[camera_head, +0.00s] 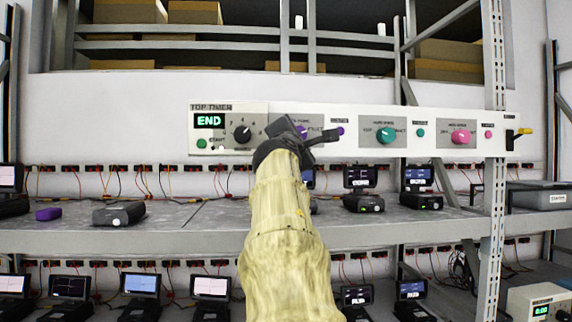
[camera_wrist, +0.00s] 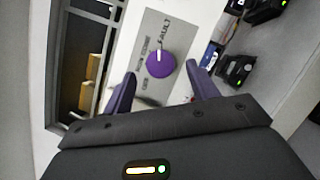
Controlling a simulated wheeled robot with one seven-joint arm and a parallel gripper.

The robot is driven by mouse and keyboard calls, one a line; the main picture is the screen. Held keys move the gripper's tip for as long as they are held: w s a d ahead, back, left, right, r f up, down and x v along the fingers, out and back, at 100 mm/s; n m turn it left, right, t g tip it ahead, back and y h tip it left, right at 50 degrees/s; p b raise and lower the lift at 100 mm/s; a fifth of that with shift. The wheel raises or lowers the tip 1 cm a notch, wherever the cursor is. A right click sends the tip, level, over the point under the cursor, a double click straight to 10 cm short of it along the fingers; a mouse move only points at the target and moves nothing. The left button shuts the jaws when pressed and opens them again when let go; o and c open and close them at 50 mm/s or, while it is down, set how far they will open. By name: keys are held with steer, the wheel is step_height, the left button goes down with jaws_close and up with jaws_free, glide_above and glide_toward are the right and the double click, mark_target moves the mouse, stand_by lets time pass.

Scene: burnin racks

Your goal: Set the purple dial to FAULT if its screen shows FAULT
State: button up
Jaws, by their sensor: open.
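The purple dial (camera_wrist: 160,64) sits on a grey plate (camera_wrist: 150,90) in the wrist view. Its white pointer mark faces up in that picture, toward the near end of the printed word FAULT. In the camera_head view the dial (camera_head: 302,132) is partly hidden by my gripper (camera_head: 310,134). My gripper (camera_wrist: 160,71) is open, with one purple-looking finger on each side of the dial. I cannot tell whether the fingers touch it. A small screen (camera_head: 308,178) on the shelf below is mostly hidden behind my arm, and its text cannot be read.
The white panel also carries a timer display (camera_head: 209,121) reading END, a black knob (camera_head: 242,134), a teal dial (camera_head: 386,135), a pink dial (camera_head: 460,137) and a yellow-handled switch (camera_head: 524,131). Several screened devices stand on the grey shelf (camera_head: 180,215). A metal upright (camera_head: 495,200) stands at right.

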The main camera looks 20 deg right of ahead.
steer(key=b+v, duration=1.1)
steer(key=v, duration=0.2)
steer(key=shift+s+a, duration=0.2)
steer(key=shift+s, duration=0.05)
steer(key=shift+f, duration=0.1)
steer(key=w+a+f+m+g+y, duration=0.1)
steer(key=w+f+y, duration=0.1)
steer(key=w+f, duration=0.5)
steer(key=w+a+f+g+y, duration=0.1)
steer(key=w+f+g+y, duration=0.15)
steer(key=f, duration=0.75)
step_height(320, 180, down, 20)
steer(key=a+m+g+y+p, duration=0.2)
steer(key=m+g+y, duration=0.1)
steer(key=m, duration=0.1)
steer(key=s+a+f+m+g+y, duration=0.1)
steer(key=s+f+m+g, duration=0.2)
steer(key=f, duration=0.5)
steer(key=s+a+f+m+g+y, duration=0.15)
steer(key=s+f, duration=0.25)
steer(key=f, duration=0.5)
steer(key=s+a+f+m+g+y+p, duration=0.1)
steer(key=s+f+m+g, duration=0.2)
steer(key=s+f+m, duration=0.4)
steer(key=s+f, duration=0.6)
steer(key=s, duration=0.3)
steer(key=shift+a+f+m+g+y+p, duration=0.3)
steer(key=shift+f+m+p, duration=0.05)
steer(key=shift+p, duration=0.05)
